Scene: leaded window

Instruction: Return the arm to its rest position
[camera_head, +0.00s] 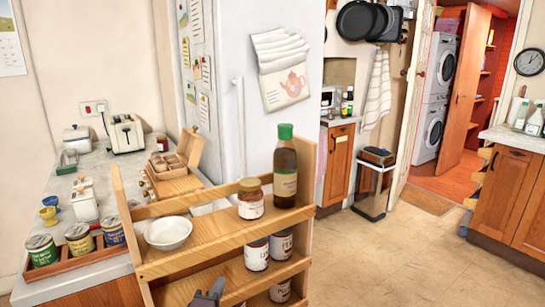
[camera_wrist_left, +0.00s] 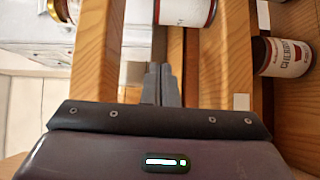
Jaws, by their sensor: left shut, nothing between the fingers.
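My left gripper (camera_head: 208,297) shows at the bottom edge of the head view, in front of the lower shelf of a wooden rack (camera_head: 205,241). Its fingers are together with nothing between them. In the left wrist view the shut fingers (camera_wrist_left: 160,84) point at the rack's wooden boards (camera_wrist_left: 210,65). A red-and-white tin (camera_wrist_left: 290,57) lies to the right of the fingers in that view, apart from them. Another tin (camera_wrist_left: 187,12) is at the top edge. My right gripper is in neither view.
The rack's upper shelf holds a white bowl (camera_head: 168,233), a jar (camera_head: 250,199) and a green-capped bottle (camera_head: 285,168). More tins (camera_head: 256,254) stand lower. A counter (camera_head: 90,180) with a toaster (camera_head: 126,134) is at the left. Open floor (camera_head: 385,260) lies to the right.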

